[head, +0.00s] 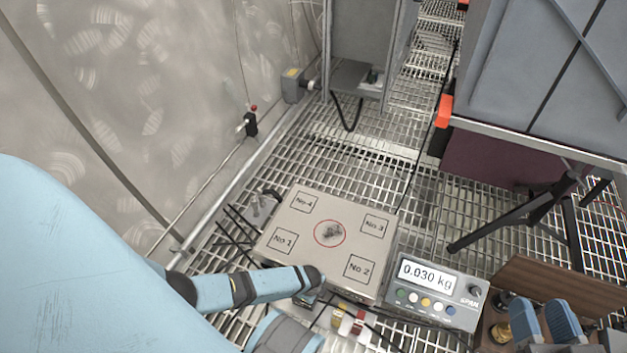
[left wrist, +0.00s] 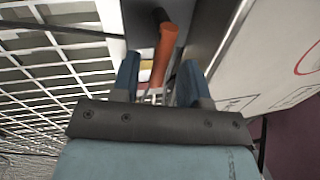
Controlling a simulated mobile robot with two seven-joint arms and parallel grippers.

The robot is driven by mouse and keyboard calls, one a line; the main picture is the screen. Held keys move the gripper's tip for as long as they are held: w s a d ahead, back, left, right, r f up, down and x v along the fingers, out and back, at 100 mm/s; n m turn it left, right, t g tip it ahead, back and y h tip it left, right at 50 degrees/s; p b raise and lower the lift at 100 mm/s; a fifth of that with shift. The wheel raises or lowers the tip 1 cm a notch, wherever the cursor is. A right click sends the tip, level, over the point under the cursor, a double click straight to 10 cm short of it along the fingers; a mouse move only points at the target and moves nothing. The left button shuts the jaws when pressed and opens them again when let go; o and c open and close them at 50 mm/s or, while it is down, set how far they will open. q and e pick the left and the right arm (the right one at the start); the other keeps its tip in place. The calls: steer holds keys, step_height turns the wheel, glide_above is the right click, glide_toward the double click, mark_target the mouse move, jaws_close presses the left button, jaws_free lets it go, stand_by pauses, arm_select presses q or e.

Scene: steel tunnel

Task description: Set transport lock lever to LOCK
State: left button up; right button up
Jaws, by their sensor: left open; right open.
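The lever, an orange-red handle with a dark end (left wrist: 163,48), shows in the left wrist view between the two blue fingers of my left gripper (left wrist: 157,74). These fingers are open, one on each side of it; I cannot tell whether either touches it. In the head view my left forearm and wrist cover that spot at the near edge of the scale platform (head: 290,205), so the lever is not clear there. The LOCK marking is not readable. My right gripper (head: 546,318) is open at the lower right of the head view, apart from the lever.
The scale display (head: 428,277) reads 0.030 kg. Coloured tags (head: 348,322) and dark cables lie near the platform's front edge. A wooden box (head: 555,285) with brass weights (head: 500,332) stands at the lower right. Black stand legs (head: 520,215) rise behind it over the grating floor.

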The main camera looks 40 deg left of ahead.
arm_select(q)
jaws_close()
steer(key=shift+w+r+n, duration=0.1)
steer(key=shift+n, duration=0.2)
steer(key=shift+n+p, duration=0.3)
steer(key=shift+p, duration=0.05)
steer(key=shift+w, duration=0.1)
jaws_free()
arm_select(e)
steer(key=shift+s+a+f, duration=0.1)
steer(key=shift+s, duration=0.1)
